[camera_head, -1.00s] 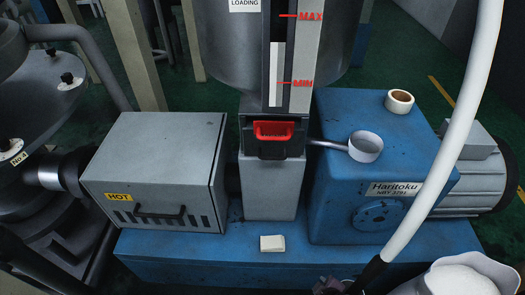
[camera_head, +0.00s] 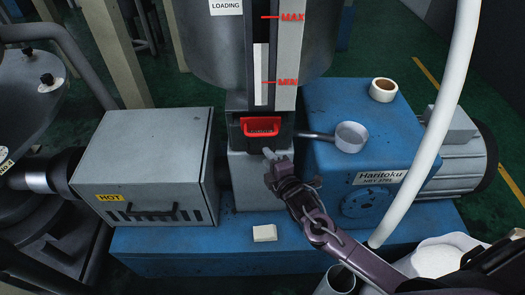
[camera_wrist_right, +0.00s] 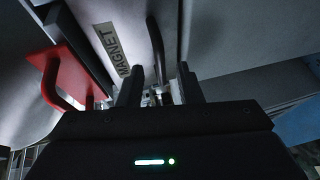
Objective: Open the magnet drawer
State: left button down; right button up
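My right gripper (camera_head: 270,153) is just below and in front of the handle. In the right wrist view, the red handle (camera_wrist_right: 70,98) is left of my open fingers (camera_wrist_right: 160,90), not between them. The MAGNET label (camera_wrist_right: 113,48) shows above the fingers. Nothing is clearly held. My left gripper is not in view.
A grey box marked HOT (camera_head: 150,150) stands left. A white hose (camera_head: 440,120) hangs at the right. A small white block (camera_head: 264,233) lies on the blue base.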

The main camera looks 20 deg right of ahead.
jog(key=shift+x, duration=2.1)
grip_shut()
